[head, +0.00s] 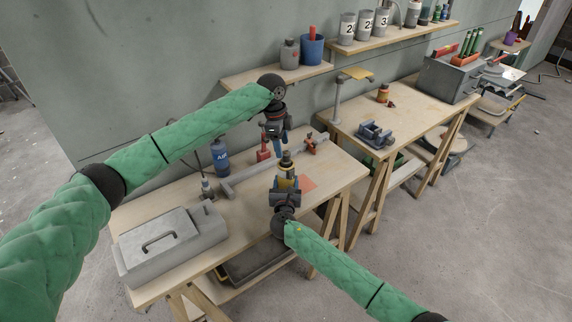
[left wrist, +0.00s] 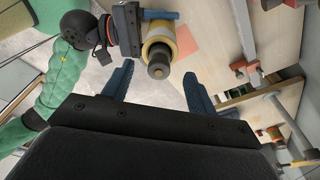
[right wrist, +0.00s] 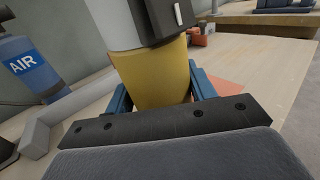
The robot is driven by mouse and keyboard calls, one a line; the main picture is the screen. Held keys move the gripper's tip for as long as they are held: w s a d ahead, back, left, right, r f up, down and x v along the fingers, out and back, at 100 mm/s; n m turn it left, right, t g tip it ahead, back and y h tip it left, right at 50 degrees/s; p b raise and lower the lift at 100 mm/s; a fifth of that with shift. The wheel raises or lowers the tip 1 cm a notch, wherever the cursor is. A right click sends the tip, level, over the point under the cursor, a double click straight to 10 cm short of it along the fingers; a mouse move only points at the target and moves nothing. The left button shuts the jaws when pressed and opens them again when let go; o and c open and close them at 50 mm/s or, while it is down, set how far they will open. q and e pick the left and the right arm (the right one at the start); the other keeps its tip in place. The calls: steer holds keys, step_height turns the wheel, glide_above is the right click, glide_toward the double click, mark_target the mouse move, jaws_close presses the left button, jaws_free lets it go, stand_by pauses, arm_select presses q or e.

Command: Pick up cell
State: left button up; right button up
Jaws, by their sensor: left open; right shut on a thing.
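The cell, as I take it, is a yellow cylinder (head: 287,172) with a dark cap, upright over the near workbench. My right gripper (head: 285,192) is shut on its lower body. In the right wrist view its yellow side (right wrist: 153,75) stands between the blue fingers, below a pale band and a dark patch. My left gripper (head: 277,138) is above and slightly left of the cell, fingers open and pointing down. In the left wrist view the capped top (left wrist: 157,60) shows beyond and between the open fingers, not touching them. The cell's base is hidden, so I cannot tell whether it touches the bench.
An orange-red square (head: 307,183) lies on the bench beside the cell. A blue AIR bottle (head: 220,158), a long grey bar (head: 255,173) and a grey lidded box (head: 172,243) are to the left. A second bench (head: 405,118) stands to the right.

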mark_target(285, 152)
arm_select(q)
steer(key=shift+d+f, duration=0.2)
steer(key=shift+f, duration=0.7)
steer(key=shift+d+f, duration=0.15)
steer(key=shift+f, duration=0.7)
steer(key=shift+d+f, duration=0.2)
steer(key=shift+f, duration=0.7)
steer(key=c, duration=1.1)
